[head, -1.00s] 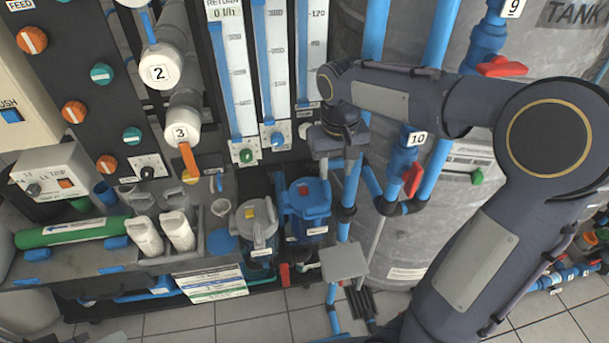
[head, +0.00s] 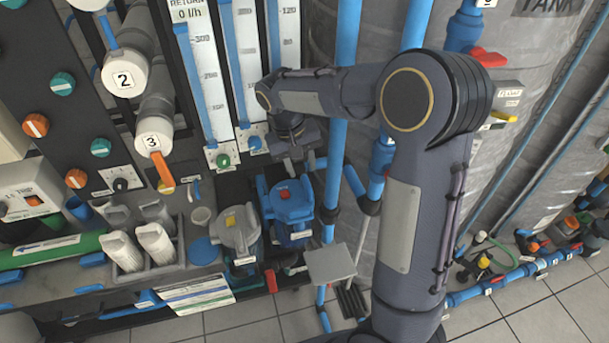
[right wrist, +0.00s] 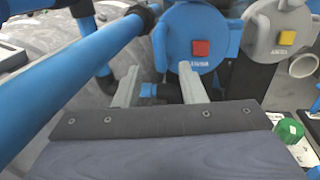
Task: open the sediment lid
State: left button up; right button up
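Two lidded filter housings stand side by side at the lower middle of the rack. One has a blue lid with a red button (head: 290,207), also in the right wrist view (right wrist: 196,32). The other has a grey lid with a yellow button (head: 238,238), at the upper right of the right wrist view (right wrist: 277,32). Their labels are too small to read, so I cannot tell which is the sediment lid. My right gripper (head: 298,163) is above and behind the blue lid. In the right wrist view its two fingers (right wrist: 160,88) are apart with nothing clamped between them. My left gripper is out of view.
Vertical blue pipes (head: 334,180) stand just right of the blue housing. Flow meters (head: 208,80) rise behind it. A grey bin with white bottles (head: 155,244) is to the left. A grey plate (head: 330,263) sits in front at right. Tiled floor (head: 250,322) is open in front.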

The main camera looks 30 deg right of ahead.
aim_at(306, 181)
jog(key=f, duration=0.2)
jog(key=d+f, duration=0.1)
jog(key=f, duration=0.1)
jog(key=shift+f, duration=0.4)
grip_shut()
